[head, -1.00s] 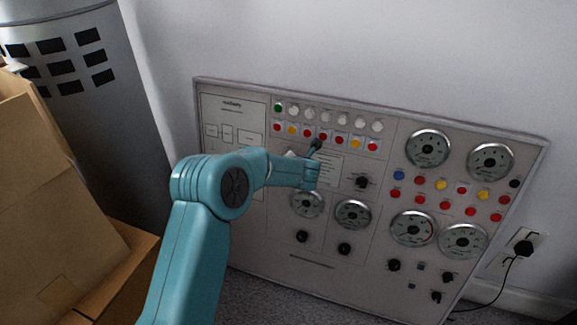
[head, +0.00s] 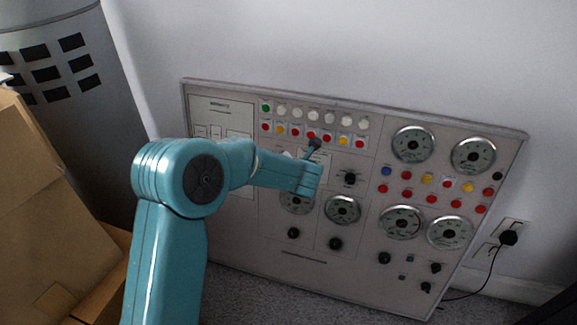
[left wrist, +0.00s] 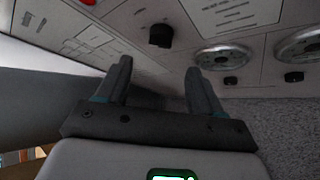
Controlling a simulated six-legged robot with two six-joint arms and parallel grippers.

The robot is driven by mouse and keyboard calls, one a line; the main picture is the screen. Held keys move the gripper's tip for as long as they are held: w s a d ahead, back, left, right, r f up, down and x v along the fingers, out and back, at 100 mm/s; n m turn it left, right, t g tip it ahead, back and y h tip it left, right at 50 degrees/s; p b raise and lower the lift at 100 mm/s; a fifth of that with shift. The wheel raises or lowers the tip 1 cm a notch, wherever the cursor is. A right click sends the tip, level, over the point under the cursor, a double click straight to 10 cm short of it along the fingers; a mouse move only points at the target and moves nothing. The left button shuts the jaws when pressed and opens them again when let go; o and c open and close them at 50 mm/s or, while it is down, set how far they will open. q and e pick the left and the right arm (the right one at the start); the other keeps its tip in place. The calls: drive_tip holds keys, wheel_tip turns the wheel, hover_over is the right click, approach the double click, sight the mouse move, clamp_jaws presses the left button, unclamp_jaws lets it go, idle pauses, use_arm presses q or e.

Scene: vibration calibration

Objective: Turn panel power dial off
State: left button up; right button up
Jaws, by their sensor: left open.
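The grey control panel (head: 300,258) leans against the wall. A black dial (head: 349,178) shows on it to the right of my left wrist. In the left wrist view, a black dial (left wrist: 160,35) sits beyond and between my fingertips, apart from them; my arm hides that part of the panel in the head view. No readable label tells which dial is the power one. My left gripper (left wrist: 158,72) is open and empty, its two dark fingers spread toward the panel. In the head view its fingers are mostly hidden behind my wrist. My right gripper is not in view.
The panel carries gauges (head: 342,209), rows of coloured buttons and smaller knobs (head: 335,243). Cardboard boxes (head: 45,210) and a grey cylinder (head: 55,100) stand at the left. A black plug and cord (head: 509,238) are at the wall socket on the right. Carpet lies below.

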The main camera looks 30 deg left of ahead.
use_arm(q)
drive_tip(key=p+v, duration=0.1)
drive_tip(key=v, duration=0.6)
